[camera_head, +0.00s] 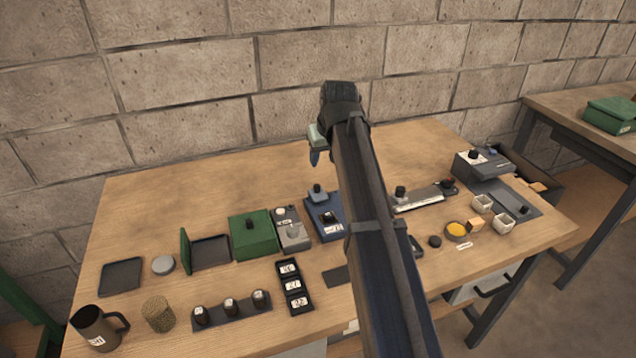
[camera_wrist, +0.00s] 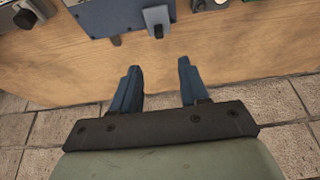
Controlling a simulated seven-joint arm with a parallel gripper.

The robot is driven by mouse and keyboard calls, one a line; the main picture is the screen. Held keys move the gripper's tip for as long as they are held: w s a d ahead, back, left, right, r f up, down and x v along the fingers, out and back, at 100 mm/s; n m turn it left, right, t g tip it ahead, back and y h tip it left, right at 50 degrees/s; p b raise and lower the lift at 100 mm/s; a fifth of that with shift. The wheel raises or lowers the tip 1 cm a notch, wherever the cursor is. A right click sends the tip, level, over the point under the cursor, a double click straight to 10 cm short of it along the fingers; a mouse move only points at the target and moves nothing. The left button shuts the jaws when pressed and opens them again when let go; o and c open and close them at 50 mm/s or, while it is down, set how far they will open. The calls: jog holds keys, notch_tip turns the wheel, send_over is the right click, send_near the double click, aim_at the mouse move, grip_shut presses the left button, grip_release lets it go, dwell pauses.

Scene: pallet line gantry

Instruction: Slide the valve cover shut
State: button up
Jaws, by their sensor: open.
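My gripper (camera_head: 314,157) is above the back part of the table near the block wall, partly hidden behind my arm. In the wrist view my gripper (camera_wrist: 160,88) is open, with its two blue fingers apart and nothing between them. A blue box (camera_head: 325,218) stands on the table below it, with a grey-blue tab (camera_head: 318,193) at its back edge and a white label on top. The tab (camera_wrist: 157,20) also shows ahead of the fingers, apart from them. I cannot tell for sure which part is the valve cover.
A grey box with knobs (camera_head: 291,230) and a green box (camera_head: 252,234) stand left of the blue box. A pale rail with black knobs (camera_head: 423,197) lies to the right. Small cups (camera_head: 481,203) and a dark-grey device (camera_head: 484,162) are farther right. The table's back strip is mostly clear.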

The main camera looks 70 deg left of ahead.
aim_at(317, 185)
jog(key=x, duration=1.3)
jog(key=shift+c, duration=0.3)
jog(key=shift+w, duration=0.1)
grip_shut()
